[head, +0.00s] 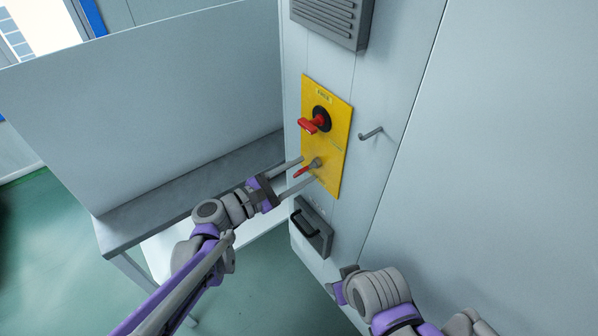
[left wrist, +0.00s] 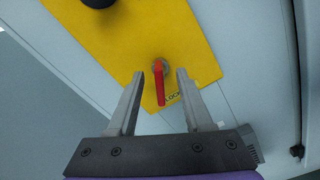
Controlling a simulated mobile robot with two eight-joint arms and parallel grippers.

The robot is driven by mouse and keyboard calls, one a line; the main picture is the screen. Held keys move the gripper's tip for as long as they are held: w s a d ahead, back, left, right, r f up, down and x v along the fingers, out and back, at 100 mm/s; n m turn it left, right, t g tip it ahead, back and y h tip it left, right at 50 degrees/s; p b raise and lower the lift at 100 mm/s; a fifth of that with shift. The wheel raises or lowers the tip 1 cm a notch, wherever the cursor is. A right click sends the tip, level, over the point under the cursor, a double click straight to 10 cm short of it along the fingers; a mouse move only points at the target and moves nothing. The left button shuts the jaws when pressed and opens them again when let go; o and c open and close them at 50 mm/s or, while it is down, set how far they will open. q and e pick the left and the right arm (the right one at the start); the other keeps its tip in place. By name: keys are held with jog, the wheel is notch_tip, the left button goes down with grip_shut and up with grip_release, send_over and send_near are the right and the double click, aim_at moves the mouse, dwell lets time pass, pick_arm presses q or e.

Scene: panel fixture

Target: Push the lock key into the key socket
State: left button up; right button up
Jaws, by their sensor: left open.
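A yellow panel (head: 335,142) is fixed to the grey cabinet face. On its lower part is the grey round key socket (head: 317,161) with a red lock key (head: 301,172) at it; how deep the key sits I cannot tell. In the left wrist view the red key (left wrist: 160,88) hangs down from the grey socket (left wrist: 160,65), close to the word LOCK. My left gripper (head: 302,170) is open, its fingers on either side of the key, with gaps visible to both. My right gripper (head: 340,287) is low at the cabinet; its fingertips are not clear.
A red-handled rotary switch (head: 314,124) sits above the key. A grey hook (head: 371,133) sticks out to the right of the panel. A black-handled latch (head: 312,228) is below, and a vent (head: 335,18) above. A grey bench (head: 190,178) stands to the left.

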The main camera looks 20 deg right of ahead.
pick_arm(q)
jog(key=v, duration=1)
jog(key=shift+a, duration=0.4)
jog(key=shift+s, duration=0.2)
jog(key=s+a+f+m+y+p, duration=0.2)
jog(key=s+a+m+y+p, duration=0.2)
jog(key=s+a+m+y, duration=0.4)
jog(key=s+a+f+m+y+p, duration=0.1)
jog(key=s+a+m+y+p, duration=0.3)
jog(key=s+a+m+y, duration=0.4)
jog(key=s+a+y, duration=0.1)
jog(key=a, duration=0.5)
jog(key=shift+s+a+f+g, duration=0.15)
jog(key=shift+s+f+g, duration=0.1)
jog(key=shift+f+g, duration=0.15)
